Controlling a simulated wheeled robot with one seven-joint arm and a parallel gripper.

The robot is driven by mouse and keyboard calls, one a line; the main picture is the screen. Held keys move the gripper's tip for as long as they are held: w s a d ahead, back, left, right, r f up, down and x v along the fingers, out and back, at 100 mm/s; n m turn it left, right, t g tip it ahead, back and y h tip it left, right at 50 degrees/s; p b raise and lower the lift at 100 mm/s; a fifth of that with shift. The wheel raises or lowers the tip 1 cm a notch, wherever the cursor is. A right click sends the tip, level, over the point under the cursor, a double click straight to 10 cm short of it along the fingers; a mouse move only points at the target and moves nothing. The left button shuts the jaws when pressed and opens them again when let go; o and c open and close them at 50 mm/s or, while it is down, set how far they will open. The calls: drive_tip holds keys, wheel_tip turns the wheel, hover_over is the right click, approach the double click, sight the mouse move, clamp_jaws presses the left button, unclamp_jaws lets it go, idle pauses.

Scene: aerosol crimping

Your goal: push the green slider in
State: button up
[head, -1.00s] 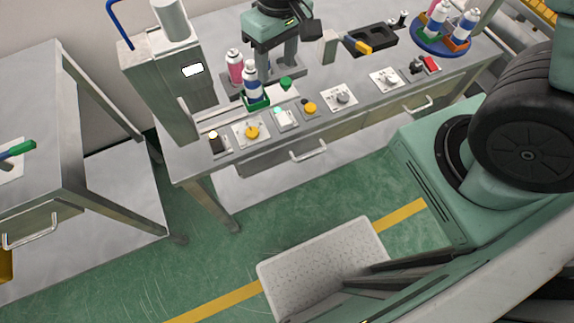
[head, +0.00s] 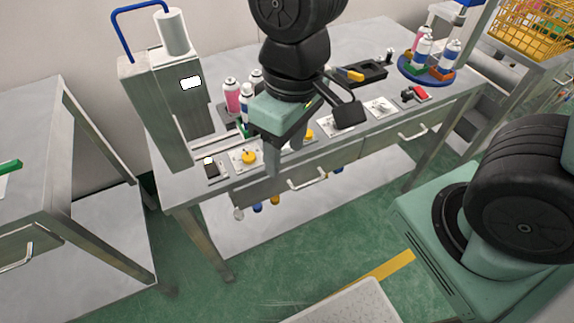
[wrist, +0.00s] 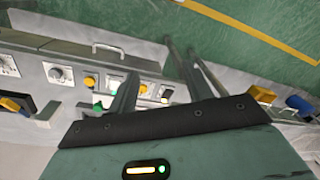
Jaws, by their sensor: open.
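My gripper (head: 286,155) is open over the front part of the steel bench, its two fingers pointing down. It also shows in the wrist view (wrist: 162,65), with nothing between the fingers. A bit of the green slider (head: 243,129) shows just left of my gripper in the head view, under a white-and-blue can (head: 247,104). My gripper hides the rest of it there. In the wrist view a small green part (wrist: 97,106) lies left of the fingers; I cannot tell for sure whether it belongs to the slider.
The grey crimping machine (head: 165,110) with a blue bent tube stands at the left. A pink can (head: 231,97) stands by the slider. A yellow knob (head: 249,157) is on the bench front. A round blue tray (head: 425,78) with cans stands at the right.

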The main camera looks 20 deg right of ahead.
drive_tip(key=shift+s+f, duration=0.1)
drive_tip(key=shift+s, duration=0.3)
